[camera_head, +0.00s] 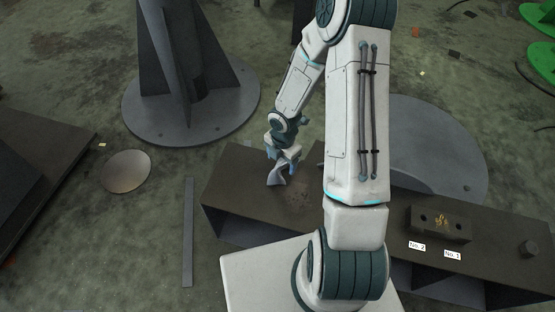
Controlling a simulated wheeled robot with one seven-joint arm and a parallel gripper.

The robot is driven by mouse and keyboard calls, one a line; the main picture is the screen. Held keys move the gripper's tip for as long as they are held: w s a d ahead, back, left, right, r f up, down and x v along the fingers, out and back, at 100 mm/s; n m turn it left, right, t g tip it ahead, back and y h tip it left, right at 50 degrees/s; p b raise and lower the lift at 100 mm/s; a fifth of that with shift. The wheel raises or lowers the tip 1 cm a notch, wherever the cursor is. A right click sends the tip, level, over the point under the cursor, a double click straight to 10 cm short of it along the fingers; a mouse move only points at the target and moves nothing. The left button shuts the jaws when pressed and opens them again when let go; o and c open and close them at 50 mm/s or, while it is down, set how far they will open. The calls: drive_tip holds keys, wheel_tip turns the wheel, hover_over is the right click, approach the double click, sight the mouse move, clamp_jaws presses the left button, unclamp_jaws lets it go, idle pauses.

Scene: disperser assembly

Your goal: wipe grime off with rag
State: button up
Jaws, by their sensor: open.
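My gripper (283,156) is over the left part of the dark bench, pointing down, with its jaws open. A grey rag (277,176) stands folded and creased right below and between the fingers. I cannot tell whether the fingers touch it. A faint darker, speckled patch that looks like grime (297,196) lies on the bench top just to the right of and nearer than the rag. My arm hides the middle of the bench and part of the area beside the patch.
The dark bench (232,187) runs left to right. At its right end are a dark block (438,224) with brassy bits, labels No. 2 (417,246) and No. 1 (452,255), and a small knob (529,249). A round-based metal stand (150,120) rises behind at left.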

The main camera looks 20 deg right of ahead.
drive_tip(key=shift+f+b, duration=1.1)
drive_tip(key=shift+f, duration=0.35)
drive_tip(key=shift+r, duration=0.15)
drive_tip(key=shift+c, duration=1.4)
clamp_jaws()
drive_tip(key=shift+r, duration=0.1)
drive_tip(key=shift+p, duration=0.35)
